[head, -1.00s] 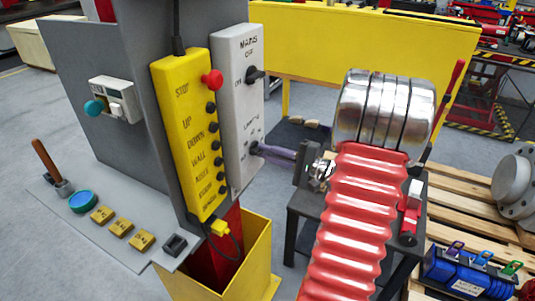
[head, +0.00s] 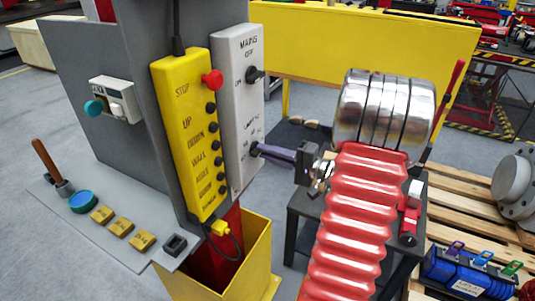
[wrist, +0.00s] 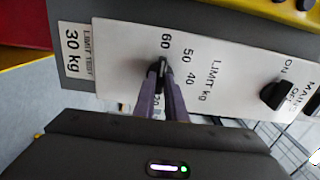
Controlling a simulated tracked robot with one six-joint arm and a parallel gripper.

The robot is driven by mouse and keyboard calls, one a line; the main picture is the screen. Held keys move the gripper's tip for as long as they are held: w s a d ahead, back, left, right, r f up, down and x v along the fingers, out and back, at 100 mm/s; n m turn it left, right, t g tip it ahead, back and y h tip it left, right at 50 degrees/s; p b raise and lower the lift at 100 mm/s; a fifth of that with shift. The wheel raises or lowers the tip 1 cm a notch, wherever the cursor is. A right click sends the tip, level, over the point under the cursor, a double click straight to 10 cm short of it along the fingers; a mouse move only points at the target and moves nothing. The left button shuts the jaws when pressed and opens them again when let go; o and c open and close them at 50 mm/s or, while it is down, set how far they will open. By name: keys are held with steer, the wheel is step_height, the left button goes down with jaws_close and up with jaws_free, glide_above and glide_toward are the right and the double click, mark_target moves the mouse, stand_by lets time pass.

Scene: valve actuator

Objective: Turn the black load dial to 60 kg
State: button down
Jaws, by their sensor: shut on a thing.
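The black load dial (wrist: 160,66) is on a white panel (wrist: 225,75) marked LIMIT kg. It also shows as a small dark knob (head: 254,148) low on the panel in the head view. My gripper (wrist: 162,75) is shut on the dial, with one purple-grey finger on each side. In the head view my gripper (head: 259,149) reaches the panel from the right. In the wrist view, the numbers 60, 50 and 40 show around the dial. The dial's narrow end seems to lie toward 60, but its exact pointer is hard to see. Lower numbers are partly hidden by my fingers.
A MAINS switch (wrist: 277,95) is on the same panel. A label (wrist: 72,42) reads 30 kg. A yellow button box (head: 186,135) with a red button (head: 212,79) stands close left of the panel. A yellow bin (head: 258,255) is below.

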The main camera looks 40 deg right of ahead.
steer(key=c, duration=1.8)
jaws_free()
steer(key=shift+a+f, duration=0.1)
steer(key=shift+s, duration=0.1)
steer(key=v, duration=1.3)
steer(key=shift+s, duration=0.3)
